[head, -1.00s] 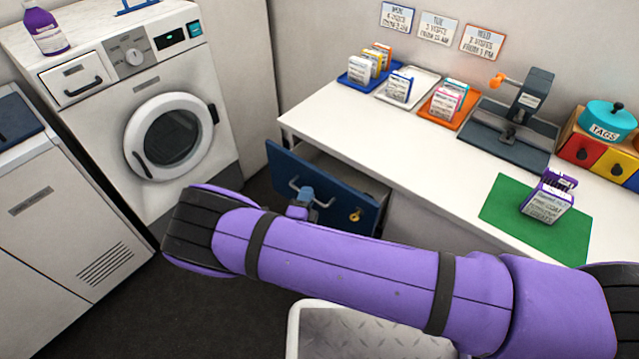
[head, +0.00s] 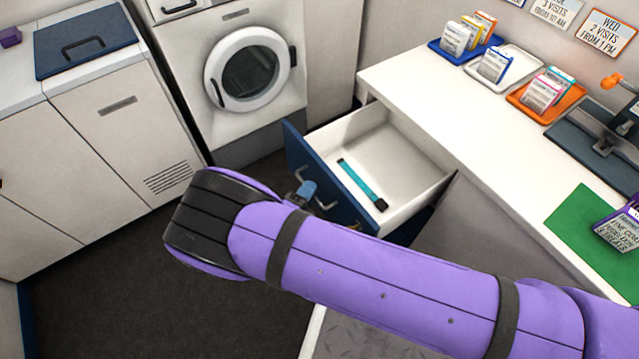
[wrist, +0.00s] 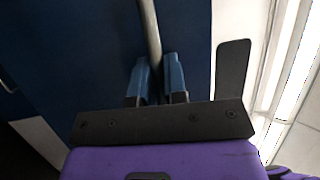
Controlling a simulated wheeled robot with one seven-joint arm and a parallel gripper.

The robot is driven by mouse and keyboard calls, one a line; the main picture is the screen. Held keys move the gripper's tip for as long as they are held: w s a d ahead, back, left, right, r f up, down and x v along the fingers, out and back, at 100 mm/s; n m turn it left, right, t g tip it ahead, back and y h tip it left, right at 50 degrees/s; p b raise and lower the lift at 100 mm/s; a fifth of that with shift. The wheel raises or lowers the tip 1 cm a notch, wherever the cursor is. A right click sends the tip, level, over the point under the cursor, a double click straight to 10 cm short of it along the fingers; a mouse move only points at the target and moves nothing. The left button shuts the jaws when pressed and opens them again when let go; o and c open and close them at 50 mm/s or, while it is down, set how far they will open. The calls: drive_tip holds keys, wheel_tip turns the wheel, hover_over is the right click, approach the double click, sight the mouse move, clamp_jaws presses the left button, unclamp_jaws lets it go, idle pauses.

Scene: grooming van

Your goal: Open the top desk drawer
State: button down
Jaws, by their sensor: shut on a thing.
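The top desk drawer (head: 357,163) has a blue front and a white inside, and stands well out from the white desk (head: 455,110). A teal strip with dark ends (head: 362,184) lies in it. My gripper (head: 306,191) is at the outer side of the drawer front, partly hidden by my purple arm. In the wrist view my gripper's two blue fingers (wrist: 159,78) are shut on the metal bar of the drawer handle (wrist: 151,35), in front of the blue drawer front (wrist: 85,60).
A white washing machine (head: 290,105) and pale cabinets (head: 110,150) stand at the left, with dark open floor (head: 110,270) before them. The desk top carries card trays (head: 545,98), a dark press (head: 605,135) and a green mat (head: 590,230).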

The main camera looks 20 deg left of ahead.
drive_tip(key=shift+s+a, duration=0.15)
drive_tip(key=shift+s, duration=0.05)
drive_tip(key=c, duration=1.2)
unclamp_jaws()
drive_tip(key=v, duration=1)
drive_tip(key=shift+s+a+f, duration=0.1)
drive_tip(key=shift+s+f, duration=0.05)
drive_tip(key=shift+s, duration=0.2)
